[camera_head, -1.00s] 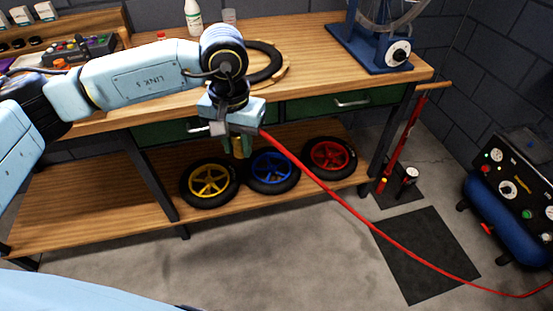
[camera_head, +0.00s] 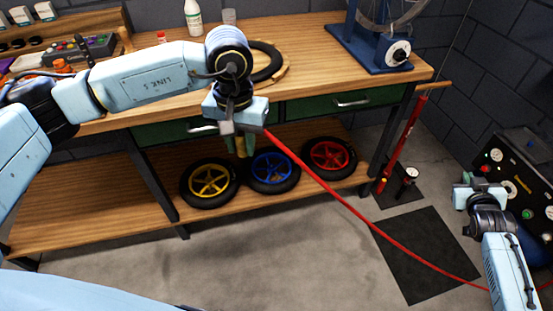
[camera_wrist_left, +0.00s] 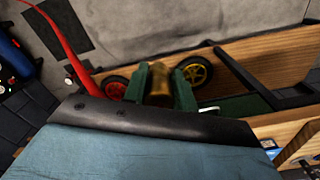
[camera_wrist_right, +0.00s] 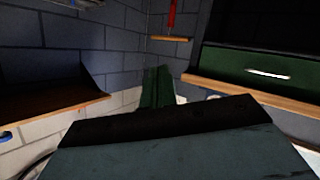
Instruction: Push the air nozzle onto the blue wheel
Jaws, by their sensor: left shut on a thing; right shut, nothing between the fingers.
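The blue wheel (camera_head: 272,170) stands between the yellow wheel (camera_head: 210,182) and the red wheel (camera_head: 328,158) on the bench's lower shelf. My left gripper (camera_head: 240,148) is in front of the bench, above and left of the blue wheel. It is shut on the brass air nozzle (camera_wrist_left: 158,84), whose red hose (camera_head: 330,190) runs off to the lower right. In the left wrist view the nozzle and fingers hide the blue wheel; I cannot tell the gap between them. My right gripper (camera_head: 468,180) is shut and empty at the right; its fingers show in the right wrist view (camera_wrist_right: 157,88).
The blue compressor (camera_head: 520,170) stands at the right, partly behind my right arm. A floor pump (camera_head: 405,182) stands beside the bench leg. Green drawers (camera_head: 340,102) hang under the bench top, above the wheels.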

